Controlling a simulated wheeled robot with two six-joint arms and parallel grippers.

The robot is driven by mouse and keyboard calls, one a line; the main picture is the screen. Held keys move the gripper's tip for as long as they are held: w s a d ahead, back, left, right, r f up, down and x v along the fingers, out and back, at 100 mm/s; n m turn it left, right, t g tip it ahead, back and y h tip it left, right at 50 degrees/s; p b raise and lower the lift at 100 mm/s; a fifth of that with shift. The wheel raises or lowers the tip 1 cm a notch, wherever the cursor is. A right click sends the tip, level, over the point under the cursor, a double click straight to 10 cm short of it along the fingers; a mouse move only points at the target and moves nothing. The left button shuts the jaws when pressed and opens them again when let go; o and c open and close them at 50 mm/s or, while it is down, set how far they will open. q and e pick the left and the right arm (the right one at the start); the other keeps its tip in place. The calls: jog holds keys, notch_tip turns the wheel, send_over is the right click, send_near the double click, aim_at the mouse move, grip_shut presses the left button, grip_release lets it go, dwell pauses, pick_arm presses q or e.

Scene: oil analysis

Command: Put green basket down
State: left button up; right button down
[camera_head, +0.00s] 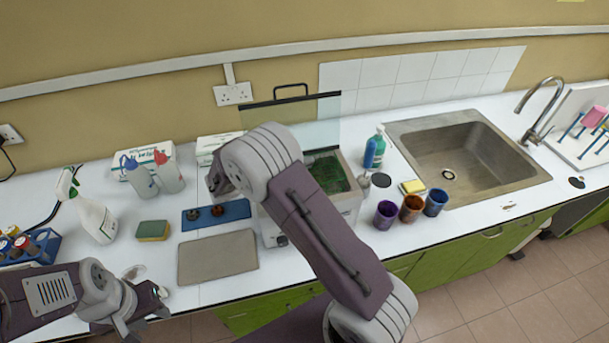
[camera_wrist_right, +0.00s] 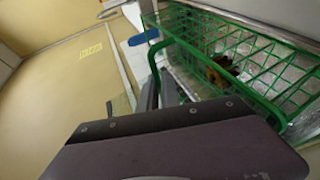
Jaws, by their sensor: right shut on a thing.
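The green basket (camera_head: 328,174) is a wire mesh basket in the open top of a metal bath (camera_head: 350,203). My right arm covers part of both in the head view. In the right wrist view the basket (camera_wrist_right: 245,55) is close, with a brown thing (camera_wrist_right: 222,72) inside it. Its green handle (camera_wrist_right: 163,45) runs to my right gripper (camera_wrist_right: 158,92), which is shut on it. Whether the basket touches the bath floor cannot be told. My left gripper (camera_head: 150,298) is at the counter's front edge at lower left, apart from the basket; its jaws are unclear.
The bath's clear lid (camera_head: 315,107) stands raised behind it. A green bottle (camera_head: 374,150) and several coloured cups (camera_head: 411,207) stand to the right, before the sink (camera_head: 470,165). A blue tray (camera_head: 215,215) and a bare grey mat (camera_head: 218,257) lie to the left.

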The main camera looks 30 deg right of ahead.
notch_tip(320, 180, down, 4)
jog(key=shift+s+a+r+p, duration=0.1)
jog(key=shift+s+r+p, duration=0.1)
jog(key=shift+p, duration=0.2)
jog(key=shift+w+f, duration=0.1)
jog(key=shift+f, duration=0.05)
